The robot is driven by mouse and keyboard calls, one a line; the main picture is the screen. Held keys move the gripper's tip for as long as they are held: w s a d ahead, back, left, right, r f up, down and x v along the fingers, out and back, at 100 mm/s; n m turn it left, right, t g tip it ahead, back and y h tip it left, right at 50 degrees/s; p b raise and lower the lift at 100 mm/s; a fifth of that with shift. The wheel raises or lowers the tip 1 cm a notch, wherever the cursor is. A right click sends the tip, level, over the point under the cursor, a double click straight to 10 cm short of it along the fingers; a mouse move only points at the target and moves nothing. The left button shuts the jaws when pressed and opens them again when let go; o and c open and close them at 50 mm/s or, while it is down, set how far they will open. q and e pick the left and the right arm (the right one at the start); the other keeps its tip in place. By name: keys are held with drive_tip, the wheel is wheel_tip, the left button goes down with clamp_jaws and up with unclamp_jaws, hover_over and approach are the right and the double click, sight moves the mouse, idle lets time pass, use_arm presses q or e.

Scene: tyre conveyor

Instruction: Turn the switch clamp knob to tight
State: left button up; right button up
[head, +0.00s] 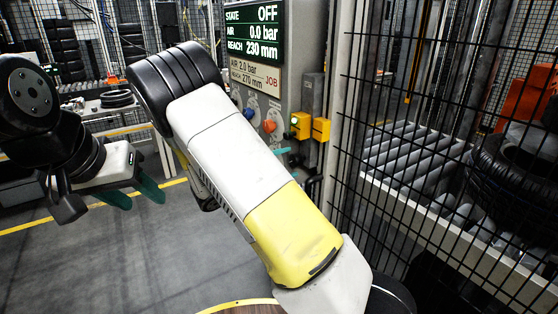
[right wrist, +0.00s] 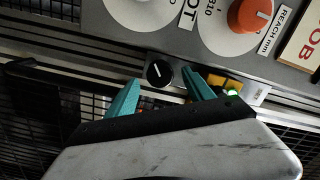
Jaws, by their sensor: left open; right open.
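A small black knob (right wrist: 159,72) with a white pointer line shows in the right wrist view, mounted on a rail below the panel. I take it as the clamp knob; no tight or loose marking is readable. My right gripper (right wrist: 161,84) is open, its two teal fingers either side of the knob's lower part in the picture. Contact cannot be told. My left gripper (head: 133,196) is open and empty above the floor at the left.
The panel display (head: 255,30) reads OFF, 0.0 bar, 230 mm; the job card (head: 254,76) reads 2.0 bar, 270 mm. An orange knob (right wrist: 250,14) sits above. A yellow box (head: 321,129) stands close by. A mesh fence (head: 400,200) closes the right side.

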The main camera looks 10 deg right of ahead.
drive_tip(key=shift+x, duration=0.85)
clamp_jaws()
drive_tip(key=shift+m, duration=0.3)
drive_tip(key=shift+f+m+h, duration=0.15)
drive_tip(key=shift+m+h, duration=0.15)
drive_tip(key=shift+m, duration=2.9)
unclamp_jaws()
